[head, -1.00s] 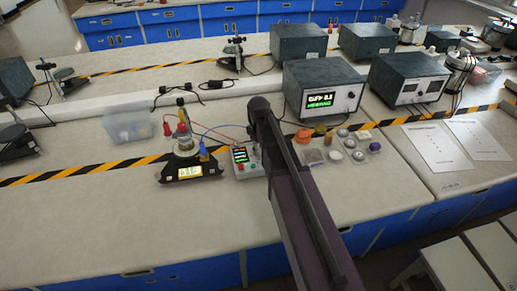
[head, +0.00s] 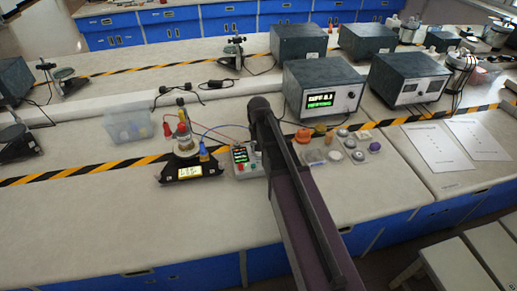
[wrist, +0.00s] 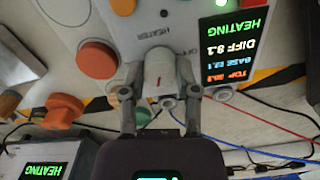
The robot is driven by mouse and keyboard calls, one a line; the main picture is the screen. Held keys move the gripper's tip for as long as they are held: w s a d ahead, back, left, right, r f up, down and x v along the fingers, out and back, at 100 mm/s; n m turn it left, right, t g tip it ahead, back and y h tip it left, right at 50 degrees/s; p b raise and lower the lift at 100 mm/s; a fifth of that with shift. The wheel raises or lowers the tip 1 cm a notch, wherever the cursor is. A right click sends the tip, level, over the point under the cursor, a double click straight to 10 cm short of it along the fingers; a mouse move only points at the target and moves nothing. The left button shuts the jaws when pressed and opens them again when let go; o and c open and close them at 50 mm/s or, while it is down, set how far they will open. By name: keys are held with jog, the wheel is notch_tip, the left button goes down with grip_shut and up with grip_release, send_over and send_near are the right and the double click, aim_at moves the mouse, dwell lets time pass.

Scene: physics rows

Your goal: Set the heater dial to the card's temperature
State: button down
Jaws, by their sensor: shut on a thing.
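In the wrist view, a pale heater dial (wrist: 159,71) with a short red mark sits on a light panel lettered HEATER. My gripper (wrist: 158,92) is shut on the dial, one finger on each side. The panel's screen (wrist: 232,45) reads HEATING, DIFF 8.1, and smaller base and top figures. In the head view, the control box (head: 243,171) stands just left of my arm, which hides the dial and my gripper. A small yellowish card (head: 189,172) shows on the front of the black stand; its writing is too small to read surely.
An apparatus with wires (head: 185,143) stands left of the control box. A large grey unit (head: 323,88) behind shows DIFF 8.1. Several small parts, including an orange one (head: 303,136), lie right of my arm. The bench front at left is clear.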

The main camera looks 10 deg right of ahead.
jog(key=m, duration=0.7)
jog(key=shift+s, duration=0.1)
jog(key=m, duration=0.6)
jog(key=shift+m, duration=0.4)
jog(key=shift+c, duration=1.8)
grip_release()
jog(key=shift+n, duration=0.5)
